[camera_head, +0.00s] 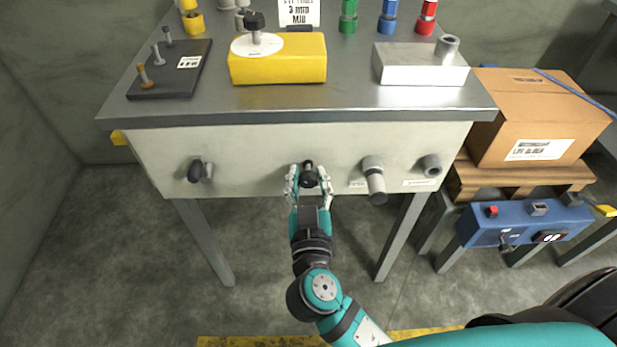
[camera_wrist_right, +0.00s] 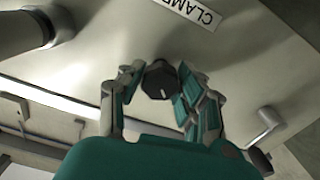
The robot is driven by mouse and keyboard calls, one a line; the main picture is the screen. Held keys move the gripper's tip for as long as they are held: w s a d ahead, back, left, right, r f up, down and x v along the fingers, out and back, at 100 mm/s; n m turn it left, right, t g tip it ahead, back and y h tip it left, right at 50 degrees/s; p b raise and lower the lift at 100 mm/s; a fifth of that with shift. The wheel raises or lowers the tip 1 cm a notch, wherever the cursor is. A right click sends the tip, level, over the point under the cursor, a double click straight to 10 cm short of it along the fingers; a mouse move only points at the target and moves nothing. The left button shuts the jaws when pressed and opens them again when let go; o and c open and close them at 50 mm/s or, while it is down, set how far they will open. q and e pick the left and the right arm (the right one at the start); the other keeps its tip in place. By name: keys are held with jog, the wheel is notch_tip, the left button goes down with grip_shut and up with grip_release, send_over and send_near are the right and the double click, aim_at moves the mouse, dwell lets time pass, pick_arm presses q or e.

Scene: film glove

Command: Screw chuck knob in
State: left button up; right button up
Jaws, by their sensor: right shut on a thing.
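A black knob (camera_head: 309,178) stands out from the pale front panel (camera_head: 240,150) of the workbench, near the panel's middle. My right gripper (camera_head: 309,171) reaches up to it from below, with one finger on each side, and is shut on it. In the right wrist view the dark knob (camera_wrist_right: 159,80) sits between the fingers of the gripper (camera_wrist_right: 160,72). A label (camera_wrist_right: 190,10) beside it seems to start with "CLAM"; I cannot read a chuck label. How deep the knob sits in the panel is hidden. My left gripper is not in view.
A dark handle (camera_head: 200,171) is on the panel's left; a grey cylinder handle (camera_head: 374,180) and a grey knob (camera_head: 431,164) are on its right. A yellow block (camera_head: 285,68) and a white block (camera_head: 420,68) lie on the benchtop (camera_head: 350,97). A carton (camera_head: 535,110) stands right.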

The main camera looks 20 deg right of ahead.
jog(key=c, duration=0.5)
jog(key=shift+o, duration=0.2)
jog(key=shift+n, duration=1.5)
jog(key=o, duration=1.2)
jog(key=v, duration=1.2)
